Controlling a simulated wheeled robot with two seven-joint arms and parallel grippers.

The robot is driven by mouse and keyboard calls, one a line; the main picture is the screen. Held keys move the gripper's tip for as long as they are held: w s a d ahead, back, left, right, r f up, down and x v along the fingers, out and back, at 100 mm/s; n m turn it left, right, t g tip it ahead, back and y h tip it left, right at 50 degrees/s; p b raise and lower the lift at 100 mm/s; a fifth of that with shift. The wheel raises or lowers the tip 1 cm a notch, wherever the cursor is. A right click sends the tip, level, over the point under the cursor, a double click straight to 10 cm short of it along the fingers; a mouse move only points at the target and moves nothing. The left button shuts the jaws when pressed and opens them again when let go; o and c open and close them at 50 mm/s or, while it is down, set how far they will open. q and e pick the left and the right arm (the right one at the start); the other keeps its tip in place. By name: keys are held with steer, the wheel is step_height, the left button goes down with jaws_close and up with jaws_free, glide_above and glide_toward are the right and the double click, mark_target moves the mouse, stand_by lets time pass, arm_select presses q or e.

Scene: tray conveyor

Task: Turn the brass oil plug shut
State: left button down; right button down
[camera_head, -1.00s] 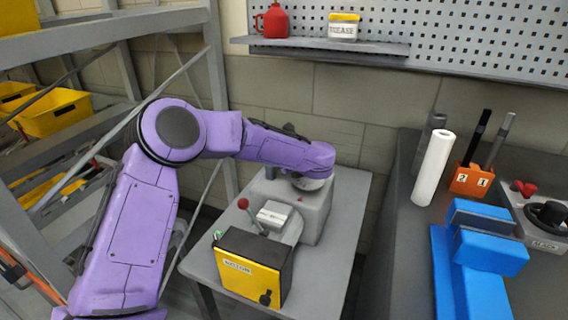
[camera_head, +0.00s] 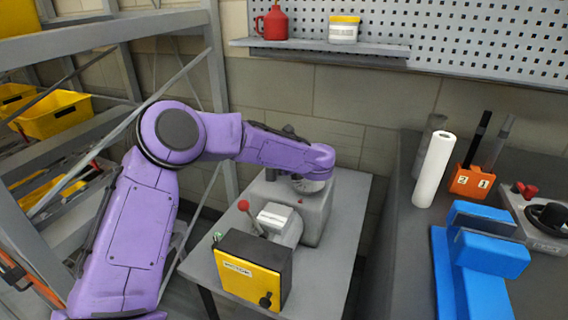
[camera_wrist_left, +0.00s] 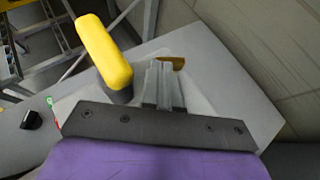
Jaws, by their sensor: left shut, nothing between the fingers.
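A small brass-coloured piece (camera_wrist_left: 178,63), which looks like the oil plug, shows in the left wrist view just beyond my left fingertips, partly hidden by them. My left gripper (camera_wrist_left: 164,66) is shut and empty, its grey fingers together over the pale machine top. I cannot tell whether the fingertips touch the brass piece. In the head view my purple left arm reaches over the grey machine housing (camera_head: 318,218), and its wrist hides the plug and the fingers. My right gripper is in neither view.
A yellow rounded handle (camera_wrist_left: 105,55) on a dark base stands close left of the fingers. The machine has a red-knobbed lever (camera_head: 244,205) and a yellow-fronted box (camera_head: 250,279), on a grey table (camera_head: 345,215). Blue blocks (camera_head: 490,252) lie on the right bench.

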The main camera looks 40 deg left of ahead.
arm_select(q)
steer(key=shift+s+a+f+b, duration=0.1)
steer(key=shift+a+b, duration=0.05)
steer(key=shift+b, duration=0.3)
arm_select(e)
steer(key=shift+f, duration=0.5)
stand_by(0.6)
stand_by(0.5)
arm_select(q)
steer(key=shift+w, duration=0.7)
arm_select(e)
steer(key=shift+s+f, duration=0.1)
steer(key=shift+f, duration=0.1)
